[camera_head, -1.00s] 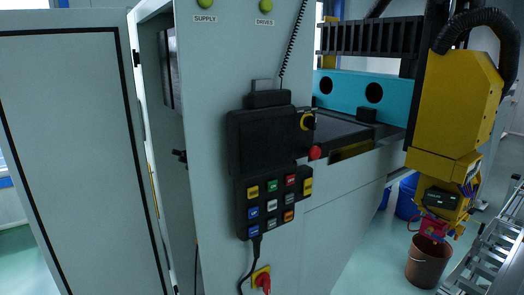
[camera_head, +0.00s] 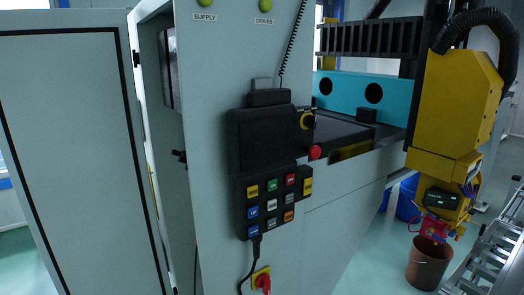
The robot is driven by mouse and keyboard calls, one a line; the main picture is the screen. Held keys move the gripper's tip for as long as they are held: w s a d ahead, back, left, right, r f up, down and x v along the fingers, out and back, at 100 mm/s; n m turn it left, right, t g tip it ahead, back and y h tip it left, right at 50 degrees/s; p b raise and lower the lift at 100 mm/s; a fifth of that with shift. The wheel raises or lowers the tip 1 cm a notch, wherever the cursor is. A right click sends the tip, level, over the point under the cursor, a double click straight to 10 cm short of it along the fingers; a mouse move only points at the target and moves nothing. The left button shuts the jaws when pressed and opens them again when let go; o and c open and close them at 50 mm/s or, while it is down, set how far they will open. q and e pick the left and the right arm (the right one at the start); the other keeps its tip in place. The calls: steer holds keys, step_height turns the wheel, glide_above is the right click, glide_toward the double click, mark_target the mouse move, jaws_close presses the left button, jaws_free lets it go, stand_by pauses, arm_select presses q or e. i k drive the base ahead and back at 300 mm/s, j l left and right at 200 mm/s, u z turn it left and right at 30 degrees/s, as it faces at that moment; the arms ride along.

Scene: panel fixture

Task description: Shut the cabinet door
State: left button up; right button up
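The cabinet door (camera_head: 78,150) is a large pale grey-green panel with a black seal line along its inner face. It stands wide open at the left of the head view, hinged near the cabinet's left edge. The cabinet (camera_head: 225,120) stands in the middle, and its dark opening (camera_head: 172,130) shows as a narrow strip between the door and the front panel. Most of the inside is hidden. Neither of my grippers shows in the view.
A black control box with a coloured button pad (camera_head: 272,203) juts from the cabinet's panel, with a red rotary switch (camera_head: 262,281) below. A yellow machine head (camera_head: 455,105) hangs at the right. A brown bucket (camera_head: 428,265) and a metal ladder (camera_head: 490,262) stand at the lower right.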

mark_target(72, 148)
steer(key=u, duration=0.6)
steer(key=i+j+u, duration=0.1)
steer(key=u, duration=0.35)
steer(key=i+j+u, duration=0.1)
steer(key=u, duration=0.3)
steer(key=i+j+u, duration=0.15)
steer(key=u, duration=0.3)
steer(key=i+u, duration=0.1)
steer(key=u, duration=0.3)
steer(key=i, duration=2.3)
steer(key=i+z, duration=0.15)
steer(key=i, duration=0.4)
steer(key=i+z, duration=0.15)
steer(key=i, duration=0.4)
steer(key=i+j+z, duration=0.2)
steer(key=i, duration=0.3)
steer(key=i+j+z, duration=0.15)
steer(key=i, duration=0.4)
steer(key=i+z, duration=0.85)
steer(key=i+j+z, duration=0.25)
steer(key=z, duration=0.2)
steer(key=l+z, duration=0.1)
steer(key=z, duration=2)
